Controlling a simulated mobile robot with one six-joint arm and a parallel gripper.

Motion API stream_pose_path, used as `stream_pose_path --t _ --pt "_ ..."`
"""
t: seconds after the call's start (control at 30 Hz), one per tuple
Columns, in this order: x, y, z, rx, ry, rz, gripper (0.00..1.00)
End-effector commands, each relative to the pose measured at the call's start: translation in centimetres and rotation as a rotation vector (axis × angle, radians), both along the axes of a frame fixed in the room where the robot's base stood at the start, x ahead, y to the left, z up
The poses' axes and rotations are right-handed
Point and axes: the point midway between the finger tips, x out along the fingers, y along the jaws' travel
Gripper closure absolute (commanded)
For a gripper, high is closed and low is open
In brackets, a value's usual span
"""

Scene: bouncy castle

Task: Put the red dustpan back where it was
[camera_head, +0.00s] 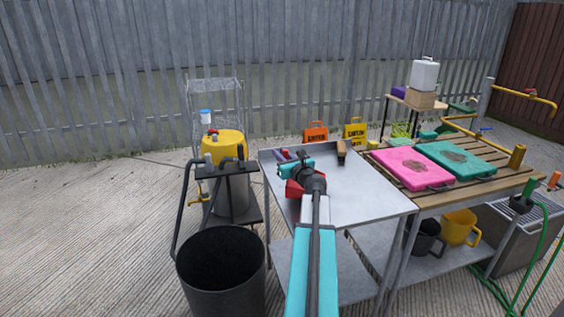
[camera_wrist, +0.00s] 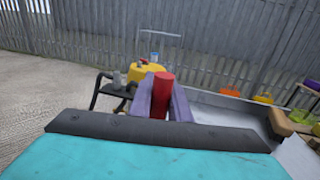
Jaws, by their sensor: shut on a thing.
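My gripper (camera_wrist: 160,98) is shut on a red, rounded handle, which I take to be the red dustpan's (camera_wrist: 161,92). The handle stands between the two lilac fingers, its end sticking up above them. In the head view my gripper (camera_head: 287,156) is over the far left part of the grey metal table (camera_head: 355,205). A red part, likely the dustpan's body (camera_head: 294,189), shows below and left of my wrist. My wrist and arm hide much of it. I cannot tell whether it touches the table.
A brown-topped brush-like object (camera_head: 341,151) is at the table's back edge. A yellow-lidded drum (camera_head: 222,147) and a black bin (camera_head: 222,268) stand left. Pink (camera_head: 412,168) and teal (camera_head: 456,159) boards lie on the wooden table right. The metal table's right half is clear.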

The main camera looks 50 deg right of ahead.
Motion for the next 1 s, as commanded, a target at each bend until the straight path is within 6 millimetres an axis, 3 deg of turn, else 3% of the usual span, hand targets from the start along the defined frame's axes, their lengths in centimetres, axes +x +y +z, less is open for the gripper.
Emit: stream_pose_path --t 0.13,0.43,0.87,0.9,1.0 --pt "0.5 -0.9 0.0 0.000 0.000 0.000 1.00" --pt "0.4 -0.7 -3.5 0.000 0.000 0.000 1.00" --pt "0.3 -0.7 -3.8 0.000 0.000 0.000 1.00" --pt "0.3 -0.7 -3.9 0.000 0.000 0.000 0.82" --pt "0.3 -0.7 -3.8 0.000 0.000 -0.001 0.65"
